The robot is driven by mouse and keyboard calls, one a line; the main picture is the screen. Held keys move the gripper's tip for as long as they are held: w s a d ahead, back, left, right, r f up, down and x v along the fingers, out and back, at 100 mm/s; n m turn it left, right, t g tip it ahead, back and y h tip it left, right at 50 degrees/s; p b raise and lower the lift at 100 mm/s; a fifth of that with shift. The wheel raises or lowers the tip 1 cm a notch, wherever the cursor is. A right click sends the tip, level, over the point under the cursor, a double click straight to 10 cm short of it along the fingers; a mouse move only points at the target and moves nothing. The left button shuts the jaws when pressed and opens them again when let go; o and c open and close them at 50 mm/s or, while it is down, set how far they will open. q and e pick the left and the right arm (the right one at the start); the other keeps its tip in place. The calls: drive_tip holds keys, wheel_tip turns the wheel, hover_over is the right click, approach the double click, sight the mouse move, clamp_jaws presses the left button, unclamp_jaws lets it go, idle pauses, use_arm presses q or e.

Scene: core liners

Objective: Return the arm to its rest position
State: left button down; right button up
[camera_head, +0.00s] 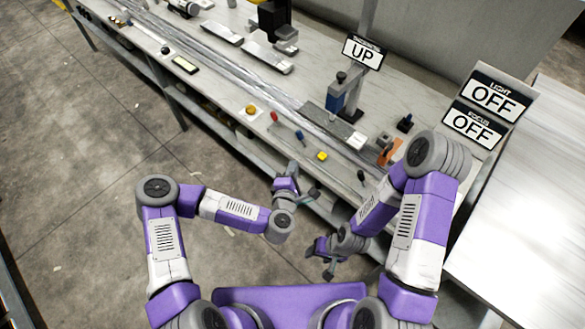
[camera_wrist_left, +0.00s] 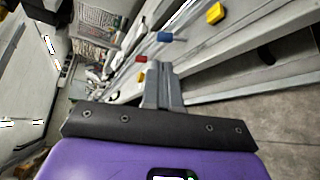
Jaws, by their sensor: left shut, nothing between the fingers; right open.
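My left arm comes in from the left in the head view, bent at the elbow. My left gripper (camera_head: 297,186) is in front of the workbench (camera_head: 210,100), near its front edge, and is shut and empty. In the left wrist view its closed fingers (camera_wrist_left: 163,88) point toward the bench side. My right arm is folded on the right side. My right gripper (camera_head: 322,258) is lower, closer to my body, over the floor, with its fingers apart and nothing visible between them.
The bench edge carries a red knob (camera_head: 274,116), a blue knob (camera_head: 299,135), a yellow block (camera_head: 321,156) and a yellow button (camera_head: 251,110). Signs read UP (camera_head: 362,52), LIGHT OFF (camera_head: 495,96) and FOCUS OFF (camera_head: 473,127). A pale table (camera_head: 540,210) stands right. Floor (camera_head: 90,130) is clear at left.

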use_arm(q)
drive_tip(key=shift+s, duration=0.15)
idle(0.4)
drive_tip(key=s+a+f+m+g+h, duration=0.2)
drive_tip(key=s+a+f+m+g, duration=0.2)
drive_tip(key=s+f+m+g, duration=0.9)
drive_tip(key=s+a+f+m+g+y, duration=0.1)
drive_tip(key=s+a+f+m, duration=0.2)
drive_tip(key=s+a, duration=0.5)
drive_tip(key=shift+s+f+m+g, duration=0.2)
drive_tip(key=shift+f+m+g, duration=0.15)
drive_tip(key=shift+f, duration=0.25)
